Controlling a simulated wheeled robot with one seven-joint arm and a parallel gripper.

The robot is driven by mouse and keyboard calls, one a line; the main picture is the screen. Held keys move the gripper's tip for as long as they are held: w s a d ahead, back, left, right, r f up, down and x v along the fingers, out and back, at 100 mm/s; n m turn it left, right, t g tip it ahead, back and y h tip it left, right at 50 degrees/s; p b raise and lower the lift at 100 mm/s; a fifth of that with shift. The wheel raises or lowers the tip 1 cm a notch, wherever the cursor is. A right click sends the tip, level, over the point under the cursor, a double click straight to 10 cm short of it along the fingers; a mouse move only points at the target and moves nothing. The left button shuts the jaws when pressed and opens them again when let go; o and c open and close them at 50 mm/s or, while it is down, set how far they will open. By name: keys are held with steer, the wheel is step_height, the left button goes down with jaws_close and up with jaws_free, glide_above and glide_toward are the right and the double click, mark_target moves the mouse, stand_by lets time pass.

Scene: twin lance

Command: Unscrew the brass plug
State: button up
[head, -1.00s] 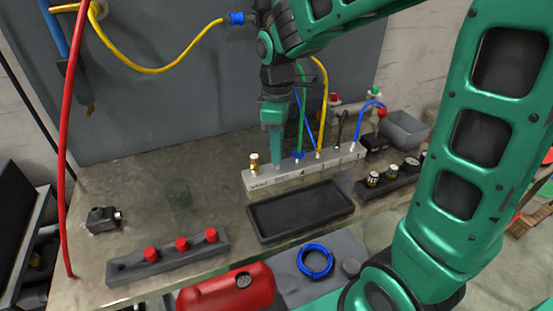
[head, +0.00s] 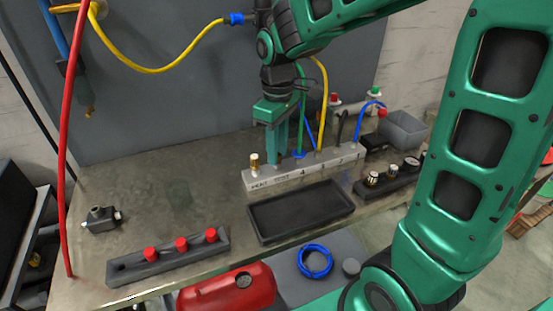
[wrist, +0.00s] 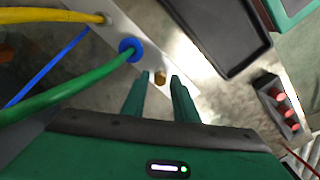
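The brass plug (head: 254,162) stands upright at the left end of the pale grey manifold block (head: 262,181), beside a label that seems to read VENT. My gripper (head: 278,162) points down over the block, a little right of the plug in the head view. In the wrist view, my gripper (wrist: 160,76) has its two green fingers apart, and the plug (wrist: 160,79) shows in the gap between their tips. Nothing is held. I cannot tell whether the tips are level with the plug or above it.
Hoses rise from the block: green (wrist: 85,80), yellow (head: 319,95) and blue (head: 370,104). A black tray (head: 300,211) lies in front of the block. A rack with red caps (head: 170,256) is at front left. The bench between is mostly clear.

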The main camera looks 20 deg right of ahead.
steer(key=m, duration=0.5)
steer(key=shift+m, duration=0.3)
steer(key=m, duration=0.6)
steer(key=shift+d, duration=0.1)
steer(key=m, duration=0.4)
steer(key=shift+m, duration=0.4)
steer(key=m, duration=0.4)
steer(key=shift+m, duration=0.4)
